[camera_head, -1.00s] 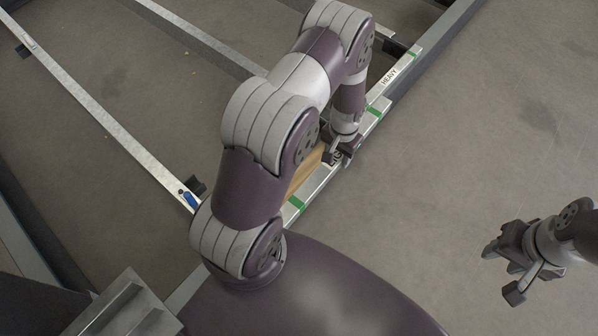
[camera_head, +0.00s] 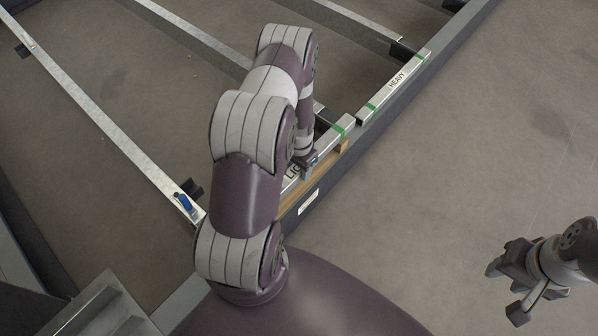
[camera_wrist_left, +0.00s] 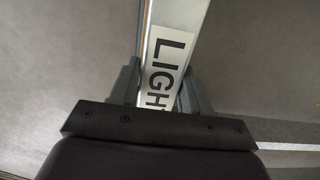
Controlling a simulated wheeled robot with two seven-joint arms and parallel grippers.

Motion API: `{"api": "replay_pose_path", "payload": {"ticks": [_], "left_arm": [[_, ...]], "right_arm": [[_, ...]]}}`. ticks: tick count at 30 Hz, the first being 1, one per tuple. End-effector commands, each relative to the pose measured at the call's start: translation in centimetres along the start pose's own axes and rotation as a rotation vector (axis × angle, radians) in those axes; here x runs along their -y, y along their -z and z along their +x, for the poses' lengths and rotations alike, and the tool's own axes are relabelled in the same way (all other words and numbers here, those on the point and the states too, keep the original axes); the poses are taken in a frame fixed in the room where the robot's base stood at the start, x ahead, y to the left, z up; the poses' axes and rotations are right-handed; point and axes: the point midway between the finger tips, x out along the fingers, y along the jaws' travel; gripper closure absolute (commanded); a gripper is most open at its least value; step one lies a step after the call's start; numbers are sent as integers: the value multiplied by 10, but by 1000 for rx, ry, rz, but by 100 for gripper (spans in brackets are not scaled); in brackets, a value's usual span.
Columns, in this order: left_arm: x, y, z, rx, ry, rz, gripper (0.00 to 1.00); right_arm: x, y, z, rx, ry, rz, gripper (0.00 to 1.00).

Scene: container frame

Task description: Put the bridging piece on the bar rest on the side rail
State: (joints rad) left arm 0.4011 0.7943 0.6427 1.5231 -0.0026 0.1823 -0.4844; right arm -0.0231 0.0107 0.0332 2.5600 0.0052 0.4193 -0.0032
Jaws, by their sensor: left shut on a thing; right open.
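The bridging piece, a pale metal bar with a "LIGHT" label and green tape (camera_head: 341,127), is between the fingers of my left gripper (camera_head: 305,164). In the left wrist view the fingers (camera_wrist_left: 160,92) are shut on both sides of the bar, over the label (camera_wrist_left: 166,60). A wooden strip (camera_head: 341,147), perhaps the bar rest, shows beside and below the bar, along the dark side rail (camera_head: 362,150). I cannot tell whether bar and wood touch. My arm hides the bar's near end. My right gripper (camera_head: 520,283) is open and empty over the floor.
A bar labelled "HEAVY" (camera_head: 396,84) with green tape lies along the rail farther up. Metal crossbars (camera_head: 100,115) span the frame, one with a blue clip (camera_head: 185,202). The floor (camera_head: 480,130) right of the rail is clear.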

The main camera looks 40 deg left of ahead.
Motion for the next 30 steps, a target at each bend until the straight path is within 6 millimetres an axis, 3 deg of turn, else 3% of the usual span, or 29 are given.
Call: {"api": "replay_pose_path", "payload": {"ticks": [1,11,12,14,15,23,26,30], "left_arm": [[1,1,10,-3,2,0,100],[0,2,10,-3,2,0,100],[0,0,11,-1,0,0,50],[0,0,10,-1,0,0,30],[0,1,10,-1,0,0,27],[0,1,9,-1,1,0,27],[0,1,-6,-2,1,-1,27],[0,1,-46,-3,1,-1,27]], "right_arm": [[0,-1,9,0,0,0,57],[0,-1,7,0,0,0,57],[0,-1,7,0,0,0,57],[0,-1,7,0,0,0,57],[0,-1,7,0,0,0,57],[0,-1,6,0,0,0,57],[0,0,-4,0,0,0,57],[0,3,-29,0,0,0,57]]}}
